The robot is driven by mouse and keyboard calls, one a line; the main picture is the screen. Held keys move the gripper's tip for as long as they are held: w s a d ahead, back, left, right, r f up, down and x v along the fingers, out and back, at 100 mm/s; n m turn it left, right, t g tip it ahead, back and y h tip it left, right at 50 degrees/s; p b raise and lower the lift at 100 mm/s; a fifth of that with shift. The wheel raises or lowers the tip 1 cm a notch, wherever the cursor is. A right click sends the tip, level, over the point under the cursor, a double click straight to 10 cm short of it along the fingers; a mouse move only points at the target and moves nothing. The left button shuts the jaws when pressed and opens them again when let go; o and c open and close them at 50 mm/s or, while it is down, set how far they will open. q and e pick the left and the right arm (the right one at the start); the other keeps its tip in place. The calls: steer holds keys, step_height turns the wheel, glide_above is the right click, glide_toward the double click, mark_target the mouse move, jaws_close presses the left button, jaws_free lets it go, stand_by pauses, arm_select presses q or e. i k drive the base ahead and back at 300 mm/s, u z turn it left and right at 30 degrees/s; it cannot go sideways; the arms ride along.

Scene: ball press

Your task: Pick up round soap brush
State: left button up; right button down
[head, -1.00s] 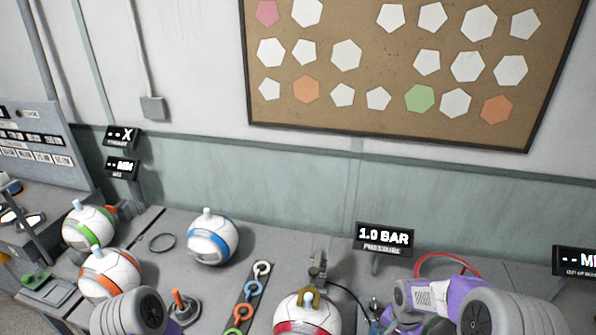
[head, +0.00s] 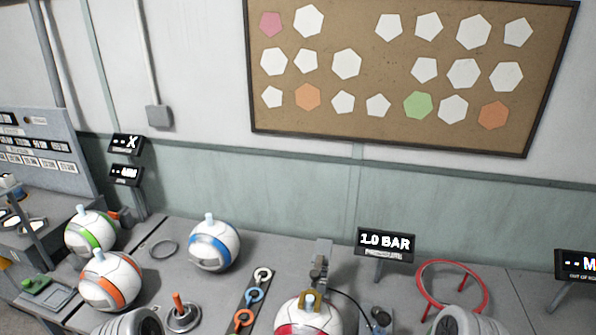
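A small upright orange handle (head: 178,302) stands on a round grey base (head: 183,320) on the bench, left of the ring strip. It may be the round soap brush, but I cannot tell for sure. My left arm shows only as a grey link at the bottom edge, just left of the orange handle. My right arm shows only as a grey link at the bottom right. Both grippers are out of the picture.
Balls with green (head: 90,232), orange (head: 110,281) and blue (head: 214,243) bands sit at the left. A red-banded ball (head: 315,316) is at bottom centre. A ring strip (head: 254,293), a red hoop stand (head: 422,281) and a pressure display (head: 385,243) are nearby.

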mark_target(176, 298)
steer(key=u, duration=1.1)
steer(key=i, duration=0.6)
steer(key=z, duration=0.05)
